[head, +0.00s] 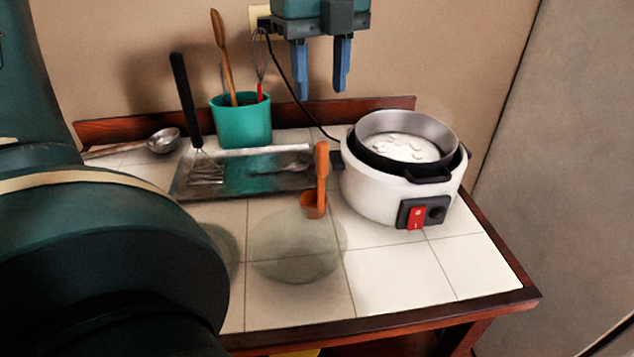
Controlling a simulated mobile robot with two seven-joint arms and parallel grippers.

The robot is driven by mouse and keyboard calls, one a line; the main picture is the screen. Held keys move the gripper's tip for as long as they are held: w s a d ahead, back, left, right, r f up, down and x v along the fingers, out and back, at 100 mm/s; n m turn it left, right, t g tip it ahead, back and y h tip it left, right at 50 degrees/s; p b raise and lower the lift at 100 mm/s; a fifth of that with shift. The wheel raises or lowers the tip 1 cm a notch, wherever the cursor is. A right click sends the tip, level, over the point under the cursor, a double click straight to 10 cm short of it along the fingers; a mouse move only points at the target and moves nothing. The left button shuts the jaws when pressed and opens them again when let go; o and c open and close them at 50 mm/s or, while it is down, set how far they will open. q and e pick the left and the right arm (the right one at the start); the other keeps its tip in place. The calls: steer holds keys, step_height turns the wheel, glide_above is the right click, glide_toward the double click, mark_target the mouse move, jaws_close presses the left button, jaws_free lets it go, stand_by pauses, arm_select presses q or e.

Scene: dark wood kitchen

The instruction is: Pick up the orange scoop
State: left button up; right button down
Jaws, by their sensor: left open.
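The orange scoop (322,165) stands with its handle pointing up and its small cup low, near the tiled counter top. It is between the right end of the metal tray and the white rice cooker. I cannot tell what it leans on. My left gripper (321,94) is at the top of the view, pointing down with its two blue fingers apart. It is empty and appears above the scoop in the picture, clear of it. My right gripper is not in view.
A white rice cooker (375,190) with a pot stands right of the scoop. A metal tray (285,183) with a whisk-like utensil (183,95) lies left. Behind are a teal utensil cup (241,122) and a ladle (163,140).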

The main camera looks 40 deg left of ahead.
mark_target(321, 148)
arm_select(q)
step_height(321, 148, down, 11)
steer(key=shift+s+f, duration=0.1)
steer(key=shift+f, duration=0.05)
stand_by(0.4)
jaws_close()
stand_by(0.3)
